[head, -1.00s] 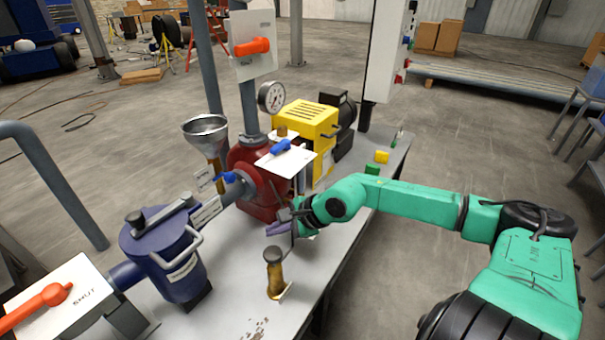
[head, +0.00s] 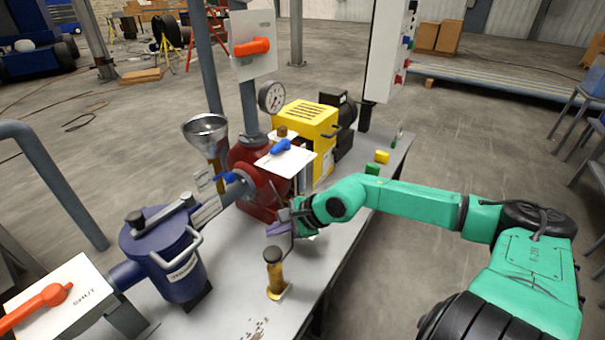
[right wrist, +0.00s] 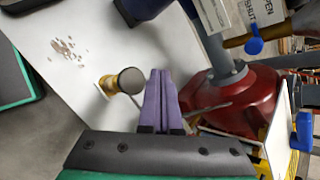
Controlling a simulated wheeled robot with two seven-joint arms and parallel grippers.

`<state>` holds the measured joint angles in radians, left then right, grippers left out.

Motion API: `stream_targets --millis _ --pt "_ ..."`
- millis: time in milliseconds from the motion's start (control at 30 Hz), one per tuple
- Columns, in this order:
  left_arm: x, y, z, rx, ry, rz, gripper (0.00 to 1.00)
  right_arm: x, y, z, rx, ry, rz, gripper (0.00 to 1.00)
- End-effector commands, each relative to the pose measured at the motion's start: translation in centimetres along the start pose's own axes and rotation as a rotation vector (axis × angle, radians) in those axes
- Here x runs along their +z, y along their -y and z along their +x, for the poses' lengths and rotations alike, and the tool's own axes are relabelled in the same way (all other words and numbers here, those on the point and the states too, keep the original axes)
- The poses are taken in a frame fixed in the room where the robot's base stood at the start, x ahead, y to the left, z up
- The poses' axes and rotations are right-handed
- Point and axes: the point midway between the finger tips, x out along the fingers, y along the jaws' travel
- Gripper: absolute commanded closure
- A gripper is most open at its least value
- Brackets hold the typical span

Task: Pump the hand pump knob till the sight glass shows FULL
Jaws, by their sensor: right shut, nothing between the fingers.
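The hand pump, a brass cylinder (head: 275,280) topped by a dark round knob (head: 273,254), stands upright near the front of the grey bench. In the right wrist view its knob (right wrist: 131,80) is just left of my fingertips. My right gripper (head: 274,229) has purple fingers pressed together with nothing between them. In the right wrist view the shut fingers (right wrist: 160,80) are beside the knob; I cannot tell whether they touch it. I cannot make out the sight glass or its reading. My left gripper is not in view.
A red pump body (head: 252,165) with a gauge (head: 271,97) stands behind the gripper, with a yellow machine (head: 305,125) beyond. A blue strainer (head: 170,255) and a lever panel marked SHUT (head: 80,285) are left. The bench (head: 250,318) is bare in front, apart from brown flecks.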

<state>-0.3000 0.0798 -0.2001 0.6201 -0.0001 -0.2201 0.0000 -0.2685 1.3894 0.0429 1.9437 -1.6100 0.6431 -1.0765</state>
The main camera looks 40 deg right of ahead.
Motion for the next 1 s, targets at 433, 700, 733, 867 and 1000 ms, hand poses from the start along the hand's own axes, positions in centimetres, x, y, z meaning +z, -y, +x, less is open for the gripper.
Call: stream_targets --millis 433,700,733,867,1000 --pt "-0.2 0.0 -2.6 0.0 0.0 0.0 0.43 0.5 1.4 -1.2 -0.021 0.007 0.127 1.0" --pt "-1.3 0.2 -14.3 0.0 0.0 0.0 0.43 1.5 4.5 -4.3 -0.092 0.025 0.965 1.0" --pt "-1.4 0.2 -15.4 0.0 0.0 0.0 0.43 1.6 4.4 -4.3 -0.094 0.025 1.067 1.0" --pt "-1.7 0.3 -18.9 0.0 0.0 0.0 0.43 2.4 3.2 -3.9 -0.091 0.014 1.427 1.0" --pt "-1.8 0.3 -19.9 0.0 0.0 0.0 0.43 2.7 1.9 -3.1 -0.084 0.001 1.619 1.0"
